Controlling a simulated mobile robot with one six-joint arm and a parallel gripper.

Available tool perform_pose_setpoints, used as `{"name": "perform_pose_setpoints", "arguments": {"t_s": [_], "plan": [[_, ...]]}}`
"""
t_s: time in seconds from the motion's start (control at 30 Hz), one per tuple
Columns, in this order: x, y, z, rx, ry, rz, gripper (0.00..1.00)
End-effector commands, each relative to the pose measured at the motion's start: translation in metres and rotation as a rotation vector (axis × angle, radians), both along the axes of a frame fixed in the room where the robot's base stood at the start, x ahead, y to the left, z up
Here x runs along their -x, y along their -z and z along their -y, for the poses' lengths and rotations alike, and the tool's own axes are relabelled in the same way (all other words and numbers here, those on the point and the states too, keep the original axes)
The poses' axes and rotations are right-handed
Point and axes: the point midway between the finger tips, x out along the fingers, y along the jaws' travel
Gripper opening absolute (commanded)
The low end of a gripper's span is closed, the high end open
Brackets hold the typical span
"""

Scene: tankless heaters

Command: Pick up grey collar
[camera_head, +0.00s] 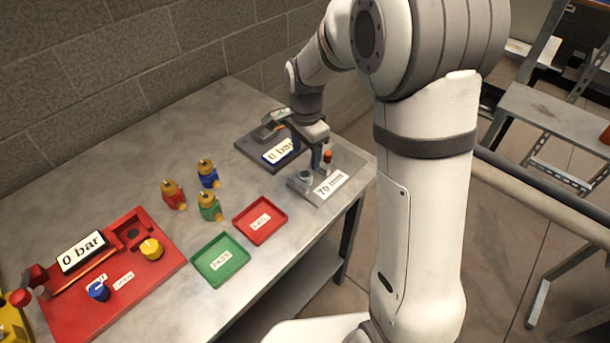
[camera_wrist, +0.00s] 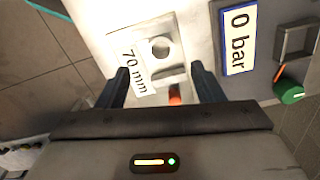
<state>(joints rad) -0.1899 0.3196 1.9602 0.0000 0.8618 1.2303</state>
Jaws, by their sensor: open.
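A small round grey piece, which looks like the grey collar (camera_head: 305,176), stands on a grey fixture plate (camera_head: 346,163) at the right end of the table. In the wrist view the collar (camera_wrist: 160,48) shows as a pale round piece beside the mm label. My gripper (camera_head: 318,160) is open above the fixture. In the wrist view my gripper (camera_wrist: 160,76) has its two dark fingers apart, with nothing held between them. The collar appears just beyond the fingertips there, apart from both fingers.
An orange-red knob (camera_head: 328,155) stands on the fixture close to the fingers. A dark gauge unit reading 0 bar (camera_head: 279,152) is beside it. Red (camera_head: 282,229) and green (camera_head: 243,268) trays, brass-topped valves (camera_head: 209,206) and a red rig (camera_head: 150,287) occupy the left.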

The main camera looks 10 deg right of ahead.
Motion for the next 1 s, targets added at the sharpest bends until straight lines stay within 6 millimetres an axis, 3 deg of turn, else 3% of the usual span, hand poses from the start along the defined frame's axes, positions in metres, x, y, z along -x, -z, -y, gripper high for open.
{"name": "perform_pose_setpoints", "arguments": {"t_s": [0.5,0.8,1.0], "plan": [[-0.001,0.065,0.001,0.001,-0.002,-0.003,0.61],[-0.002,0.07,0.0,0.0,-0.003,0.0,0.61],[-0.002,0.07,0.0,0.0,-0.003,0.0,0.45]]}}
